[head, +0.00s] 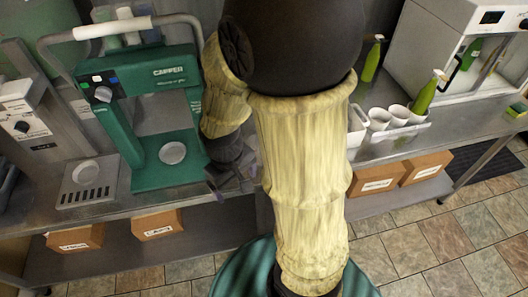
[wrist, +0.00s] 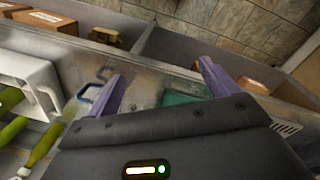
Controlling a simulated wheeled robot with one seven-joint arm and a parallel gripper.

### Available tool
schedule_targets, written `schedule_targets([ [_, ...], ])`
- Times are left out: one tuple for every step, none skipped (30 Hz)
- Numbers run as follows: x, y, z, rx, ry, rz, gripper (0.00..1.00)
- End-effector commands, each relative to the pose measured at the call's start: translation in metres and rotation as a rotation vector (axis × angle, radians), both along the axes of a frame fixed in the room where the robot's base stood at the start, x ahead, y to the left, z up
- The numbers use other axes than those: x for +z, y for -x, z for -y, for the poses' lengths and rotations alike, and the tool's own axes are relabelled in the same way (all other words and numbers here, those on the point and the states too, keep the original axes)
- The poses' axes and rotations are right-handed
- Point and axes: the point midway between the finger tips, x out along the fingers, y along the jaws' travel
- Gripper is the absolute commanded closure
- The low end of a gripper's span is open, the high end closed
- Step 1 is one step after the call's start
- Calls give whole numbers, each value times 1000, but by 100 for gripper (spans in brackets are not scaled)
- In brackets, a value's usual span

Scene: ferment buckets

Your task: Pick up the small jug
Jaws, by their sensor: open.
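My gripper (head: 232,178) is open, low over the counter just right of the green capper in the head view. In the wrist view its two purple fingers (wrist: 160,82) stand wide apart. A small blue loop (wrist: 92,92), perhaps a handle, shows beside the left finger. A clear body may join it between the fingers, but I cannot tell for sure, and no grip shows. I cannot clearly identify the small jug. White cup-like vessels (head: 378,119) stand right of my arm in the head view. My arm hides the counter between them and my gripper.
The green capper (head: 165,165) stands close to my gripper's left. A white bin (head: 408,131) is at right, also in the wrist view (wrist: 40,78), with green bottles (head: 424,97) near it. Cardboard boxes (head: 158,224) sit on the shelf below the counter (head: 100,208).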

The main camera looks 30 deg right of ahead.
Motion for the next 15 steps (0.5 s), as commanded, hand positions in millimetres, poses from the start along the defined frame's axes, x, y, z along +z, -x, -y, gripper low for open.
schedule_targets([
  [-19, 3, -2, 78, 45, -77, 14],
  [-26, 5, -1, 125, 77, -121, 14],
  [-36, 8, 0, 188, 121, -182, 14],
  [-43, 9, 2, 236, 157, -225, 14],
  [-49, 10, 4, 282, 194, -269, 14],
  [-57, 11, 6, 344, 248, -323, 14],
  [-62, 11, 8, 390, 288, -364, 14],
  [-67, 10, 11, 435, 332, -403, 14],
  [-73, 8, 13, 496, 392, -452, 14],
  [-77, 7, 16, 541, 440, -489, 14],
  [-80, 4, 18, 585, 488, -524, 14],
  [-85, 0, 20, 644, 557, -569, 14],
  [-88, -3, 21, 686, 610, -602, 14],
  [-90, -8, 22, 729, 666, -633, 14],
  [-93, -14, 22, 785, 741, -672, 14],
])
